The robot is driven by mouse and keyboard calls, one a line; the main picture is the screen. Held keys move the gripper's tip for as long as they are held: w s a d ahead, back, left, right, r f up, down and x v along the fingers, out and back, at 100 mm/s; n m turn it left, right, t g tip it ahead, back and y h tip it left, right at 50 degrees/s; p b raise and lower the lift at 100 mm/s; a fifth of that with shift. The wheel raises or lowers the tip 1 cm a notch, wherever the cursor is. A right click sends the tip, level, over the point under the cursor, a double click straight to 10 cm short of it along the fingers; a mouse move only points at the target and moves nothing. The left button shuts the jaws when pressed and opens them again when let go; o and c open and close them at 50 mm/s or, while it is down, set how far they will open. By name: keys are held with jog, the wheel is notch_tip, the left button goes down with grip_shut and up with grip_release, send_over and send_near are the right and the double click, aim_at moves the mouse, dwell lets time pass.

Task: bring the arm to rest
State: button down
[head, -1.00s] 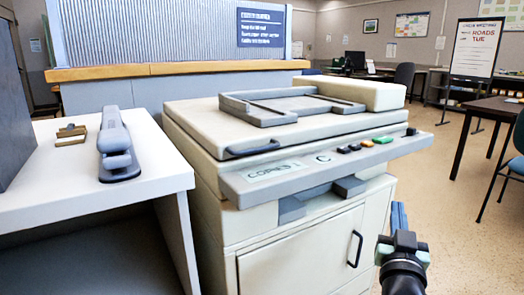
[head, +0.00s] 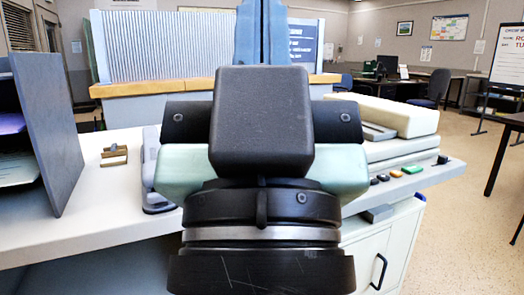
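My gripper (head: 263,30) stands upright in the middle of the head view, very close to the camera. Its two blue fingers point up and lie side by side with no clear gap, and nothing shows between them. Their tips reach the top edge of the picture. The dark wrist and pale green hand hide much of the copier (head: 400,172) behind.
A white counter (head: 85,200) on the left holds a stapler (head: 152,175), a small brass-coloured item (head: 114,156) and a grey paper sorter (head: 50,135). A ribbed partition (head: 165,50) stands behind. Open floor (head: 455,190) lies on the right.

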notch_tip(320, 180, up, 34)
jog(key=p, duration=3.2)
